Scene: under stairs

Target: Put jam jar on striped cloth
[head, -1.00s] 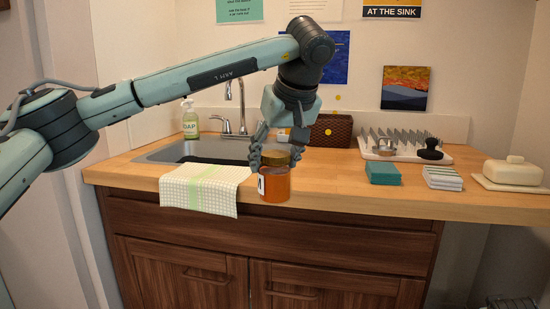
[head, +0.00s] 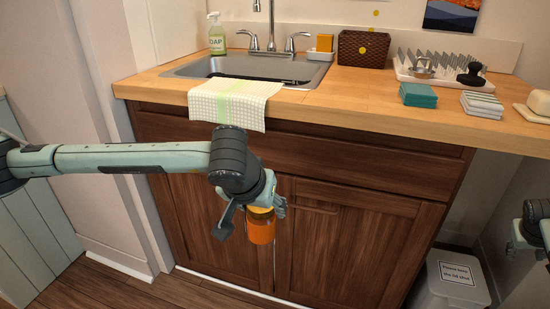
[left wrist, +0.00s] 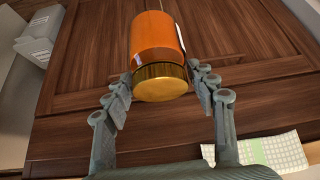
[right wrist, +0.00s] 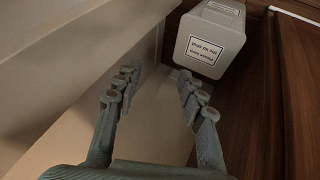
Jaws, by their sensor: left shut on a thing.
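The jam jar (head: 261,228), orange with a gold lid, is held by my left gripper (head: 264,207) in front of the cabinet doors, below counter height. In the left wrist view the jar (left wrist: 158,40) sits between the fingers at its gold lid (left wrist: 160,83). A folded grey-white striped cloth (head: 482,104) lies on the counter at the right, beside a folded teal cloth (head: 418,94). My right gripper (head: 524,236) shows at the right edge of the head view. In the right wrist view it (right wrist: 158,85) is open and empty.
A checked towel with a green stripe (head: 232,104) hangs over the counter edge before the sink (head: 190,69). A rack (head: 440,72), black-handled brush (head: 471,75), basket (head: 363,48) and butter dish (head: 540,103) stand on the counter. A bin (head: 450,280) stands at lower right.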

